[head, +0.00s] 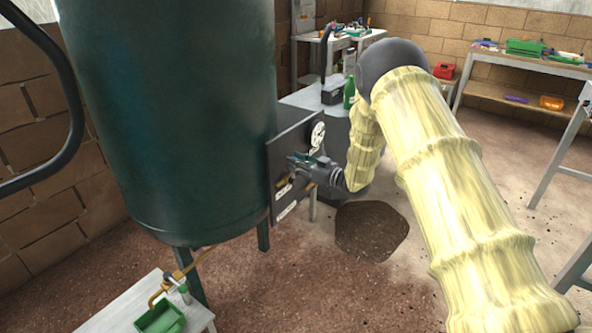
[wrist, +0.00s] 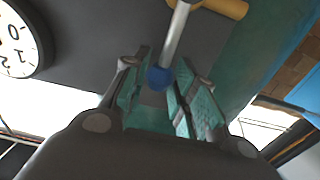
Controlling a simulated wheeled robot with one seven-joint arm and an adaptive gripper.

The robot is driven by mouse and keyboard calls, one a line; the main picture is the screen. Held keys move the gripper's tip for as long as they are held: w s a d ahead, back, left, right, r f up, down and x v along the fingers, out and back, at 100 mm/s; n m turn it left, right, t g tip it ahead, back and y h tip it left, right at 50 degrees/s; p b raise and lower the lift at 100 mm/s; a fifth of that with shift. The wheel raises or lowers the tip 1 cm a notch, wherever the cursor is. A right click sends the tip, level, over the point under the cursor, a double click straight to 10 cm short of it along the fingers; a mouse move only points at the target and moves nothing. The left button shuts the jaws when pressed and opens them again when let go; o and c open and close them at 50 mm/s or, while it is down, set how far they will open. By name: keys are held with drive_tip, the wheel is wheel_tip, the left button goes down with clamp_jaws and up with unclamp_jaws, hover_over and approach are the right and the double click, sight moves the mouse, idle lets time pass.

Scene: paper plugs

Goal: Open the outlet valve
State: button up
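The outlet valve's lever is probably the silver rod (wrist: 178,32) with a blue rounded end (wrist: 160,78) in the wrist view. It rises from a yellow-brown fitting (wrist: 225,7) by the dark panel. My gripper (wrist: 158,92) has its teal-padded fingers on both sides of the blue end. The gap is about as wide as that end, so I cannot tell whether the pads touch it. In the head view my gripper (head: 300,172) is at the dark panel (head: 283,150) on the green tank, and it hides most of the fittings there.
A round gauge (head: 317,136) sits on the panel above my gripper. The big green tank (head: 180,110) stands left on legs. A low table (head: 198,317) with a green tray (head: 160,317) is in front. A dark patch (head: 372,230) lies on the floor. Workbenches stand behind.

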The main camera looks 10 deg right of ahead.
drive_tip(key=shift+c, duration=0.4)
drive_tip(key=shift+w+d+f+m+p, duration=0.1)
drive_tip(key=shift+w+d+m+p, duration=0.35)
drive_tip(key=shift+m, duration=0.35)
drive_tip(key=shift+w+d+f+m+p, duration=0.1)
drive_tip(key=shift+w+d+m+p, duration=0.25)
drive_tip(key=shift+m+p, duration=0.35)
drive_tip(key=shift+d, duration=0.1)
drive_tip(key=shift+w+d+f+m+p, duration=0.25)
drive_tip(key=shift+w+d+m, duration=0.1)
drive_tip(key=shift+m, duration=0.45)
drive_tip(key=shift+w+d+f+m+p, duration=0.15)
drive_tip(key=shift+w+d+f+m, duration=0.15)
drive_tip(key=shift+m, duration=0.5)
